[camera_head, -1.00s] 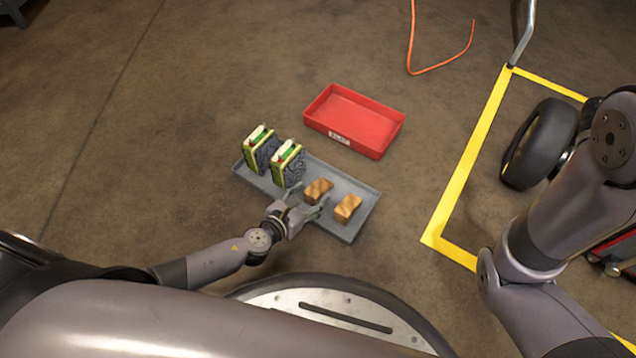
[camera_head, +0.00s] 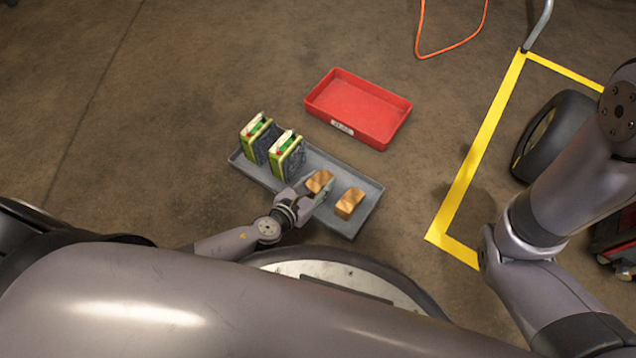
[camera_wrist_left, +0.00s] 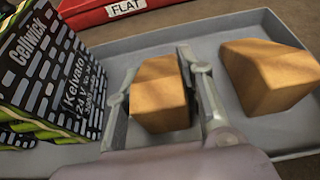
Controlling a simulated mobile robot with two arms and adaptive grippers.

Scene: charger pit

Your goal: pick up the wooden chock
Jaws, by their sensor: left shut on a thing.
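Two wooden chocks lie in the right part of a grey tray (camera_head: 332,165). My left gripper (camera_head: 318,187) is shut on the left wooden chock (camera_head: 319,180), low in the tray. In the left wrist view that chock (camera_wrist_left: 160,92) sits between the fingers of my gripper (camera_wrist_left: 160,98). The other wooden chock (camera_head: 350,202) lies free to its right, and it also shows in the left wrist view (camera_wrist_left: 268,75). My right gripper is out of view; only its arm shows at the right.
A red bin (camera_head: 388,132) labelled FLAT, empty, is behind the tray. Yellow floor tape (camera_head: 478,150), a black wheel (camera_head: 550,140) and an orange cable (camera_head: 450,48) lie farther right.

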